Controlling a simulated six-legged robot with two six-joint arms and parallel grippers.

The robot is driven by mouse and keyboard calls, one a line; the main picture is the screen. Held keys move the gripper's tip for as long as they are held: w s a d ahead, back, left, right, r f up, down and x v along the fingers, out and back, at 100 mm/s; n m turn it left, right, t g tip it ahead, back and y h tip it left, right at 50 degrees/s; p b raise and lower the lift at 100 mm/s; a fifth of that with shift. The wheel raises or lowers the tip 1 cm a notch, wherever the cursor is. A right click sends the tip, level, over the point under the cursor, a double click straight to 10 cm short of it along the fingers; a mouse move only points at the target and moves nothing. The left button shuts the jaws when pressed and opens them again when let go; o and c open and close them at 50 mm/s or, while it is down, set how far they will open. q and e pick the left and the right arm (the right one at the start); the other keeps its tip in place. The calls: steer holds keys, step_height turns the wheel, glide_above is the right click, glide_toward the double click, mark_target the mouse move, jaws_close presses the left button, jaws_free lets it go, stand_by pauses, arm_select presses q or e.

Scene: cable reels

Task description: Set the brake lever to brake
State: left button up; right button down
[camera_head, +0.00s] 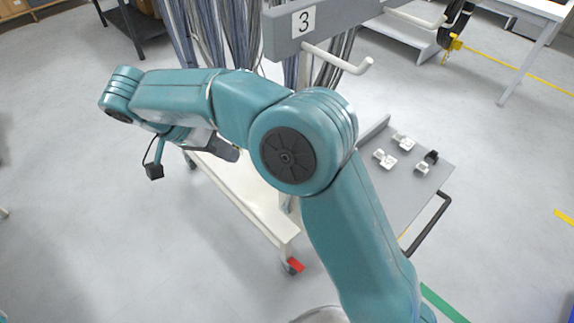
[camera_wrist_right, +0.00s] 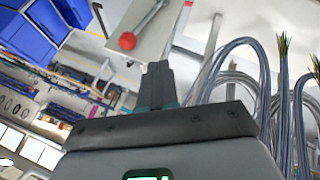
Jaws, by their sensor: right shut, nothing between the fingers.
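In the right wrist view, a lever with a red ball knob (camera_wrist_right: 127,41) and a grey arm (camera_wrist_right: 150,17) stands out against a pale panel. I take it to be the brake lever; its brake marking cannot be read. My right gripper (camera_wrist_right: 157,68) is shut and empty, its fingertips below and right of the knob in that view, apparently apart from it. In the head view my right gripper (camera_head: 229,151) shows as a dark piece beside the cable cart, partly hidden by my own arm. The lever cannot be made out there. My left gripper is out of view.
The white cart (camera_head: 270,220) carries hanging grey cables (camera_head: 232,30) and a sign marked 3 (camera_head: 303,21). A red piece (camera_head: 296,265) sits by its caster. A grey tray (camera_head: 405,195) holds several small fittings.

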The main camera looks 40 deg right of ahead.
steer(key=s+d+f+p, duration=0.2)
steer(key=s+d+f, duration=0.3)
steer(key=d+f, duration=0.2)
steer(key=shift+s+d+f, duration=0.2)
steer(key=shift+f, duration=0.1)
stand_by(0.5)
steer(key=shift+s, duration=0.1)
